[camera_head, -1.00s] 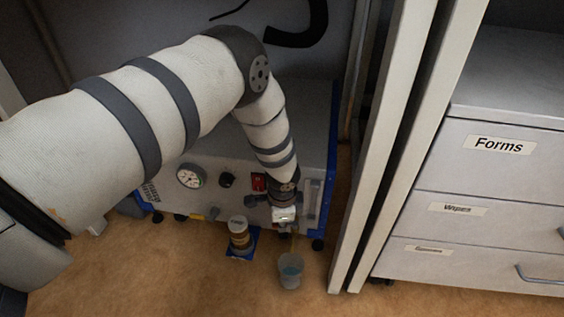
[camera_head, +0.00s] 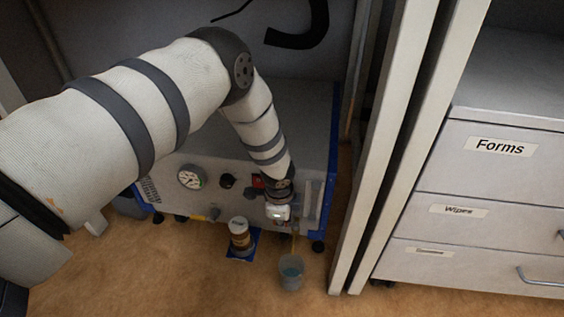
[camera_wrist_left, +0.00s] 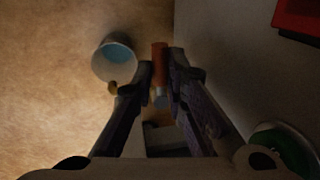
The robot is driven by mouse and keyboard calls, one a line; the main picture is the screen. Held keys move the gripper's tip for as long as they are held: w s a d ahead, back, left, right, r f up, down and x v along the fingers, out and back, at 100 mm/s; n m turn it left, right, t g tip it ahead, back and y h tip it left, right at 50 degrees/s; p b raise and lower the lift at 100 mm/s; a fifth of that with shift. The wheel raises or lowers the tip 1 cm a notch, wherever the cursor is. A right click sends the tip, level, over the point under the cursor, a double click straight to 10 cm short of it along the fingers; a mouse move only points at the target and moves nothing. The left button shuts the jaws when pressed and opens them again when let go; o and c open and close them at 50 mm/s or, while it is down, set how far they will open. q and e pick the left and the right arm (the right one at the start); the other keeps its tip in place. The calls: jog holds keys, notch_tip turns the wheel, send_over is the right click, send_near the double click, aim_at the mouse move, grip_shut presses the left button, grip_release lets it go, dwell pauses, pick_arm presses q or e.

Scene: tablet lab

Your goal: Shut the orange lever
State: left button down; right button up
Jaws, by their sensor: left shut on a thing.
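The orange lever (camera_wrist_left: 160,62) shows in the left wrist view between the fingertips of my left gripper (camera_wrist_left: 157,80), which is shut on it. In the head view my left gripper (camera_head: 280,212) is at the lower right of the machine's front panel (camera_head: 225,200), and it hides the lever there. A brass-coloured outlet (camera_wrist_left: 113,88) sticks out beside the left finger in the wrist view. A clear cup (camera_head: 291,273) with blue in it stands on the floor below the gripper; it also shows in the wrist view (camera_wrist_left: 116,60). My right gripper is out of view.
A brown jar with a white lid (camera_head: 239,234) stands on a blue pad (camera_head: 243,256) left of the cup. The panel carries a round gauge (camera_head: 191,177) and a black knob (camera_head: 227,180). A pale upright frame (camera_head: 390,150) and drawers (camera_head: 480,210) close off the right.

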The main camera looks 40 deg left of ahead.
pick_arm(q)
jog(key=c, duration=1.6)
grip_release()
notch_tip(320, 180, up, 12)
jog(key=s+d, duration=0.1)
jog(key=s, duration=0.1)
jog(key=shift+f, duration=0.15)
